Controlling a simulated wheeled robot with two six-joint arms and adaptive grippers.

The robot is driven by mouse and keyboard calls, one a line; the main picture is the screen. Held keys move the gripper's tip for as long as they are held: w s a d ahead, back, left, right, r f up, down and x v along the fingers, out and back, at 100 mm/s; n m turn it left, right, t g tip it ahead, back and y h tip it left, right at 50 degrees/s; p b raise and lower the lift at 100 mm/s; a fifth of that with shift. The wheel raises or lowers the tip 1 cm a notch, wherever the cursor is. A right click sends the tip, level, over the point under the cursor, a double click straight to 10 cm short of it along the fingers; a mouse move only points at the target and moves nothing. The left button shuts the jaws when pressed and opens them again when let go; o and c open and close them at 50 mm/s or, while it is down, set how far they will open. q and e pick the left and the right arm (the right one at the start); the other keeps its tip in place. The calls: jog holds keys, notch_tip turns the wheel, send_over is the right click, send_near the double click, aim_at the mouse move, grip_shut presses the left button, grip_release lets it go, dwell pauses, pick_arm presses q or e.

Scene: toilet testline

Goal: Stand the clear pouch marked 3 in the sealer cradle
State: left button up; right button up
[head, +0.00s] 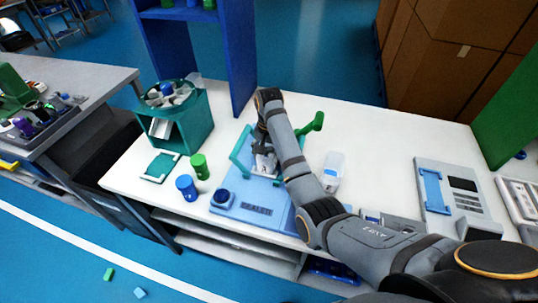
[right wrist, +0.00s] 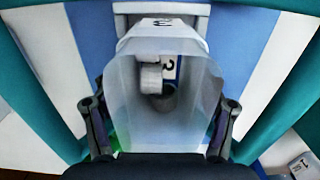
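The clear pouch marked 3 (right wrist: 162,95) fills the right wrist view, its flap and label showing a 3. My right gripper (right wrist: 160,125) has one finger against each side of the pouch and appears shut on it. In the head view this gripper (head: 264,158) points down over the blue sealer (head: 240,200), between its teal side bars, where the cradle is. The arm hides most of the pouch and cradle there, so I cannot tell whether the pouch touches the cradle. My left gripper is in neither view.
Another clear pouch (head: 333,168) stands right of the sealer; a piece marked 1 (right wrist: 303,166) shows in the wrist view. A green jar (head: 200,166) and a blue jar (head: 186,188) stand left, near a teal box (head: 193,128). A grey scale (head: 452,188) lies right. The back right table is clear.

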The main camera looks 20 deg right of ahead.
aim_at(269, 149)
dwell(0.3)
jog(key=shift+r, duration=0.3)
notch_tip(269, 149, up, 3)
jog(key=shift+f, duration=0.2)
notch_tip(269, 149, up, 10)
jog(key=p, duration=0.9)
jog(key=shift+f, duration=0.4)
jog(key=shift+f, duration=0.1)
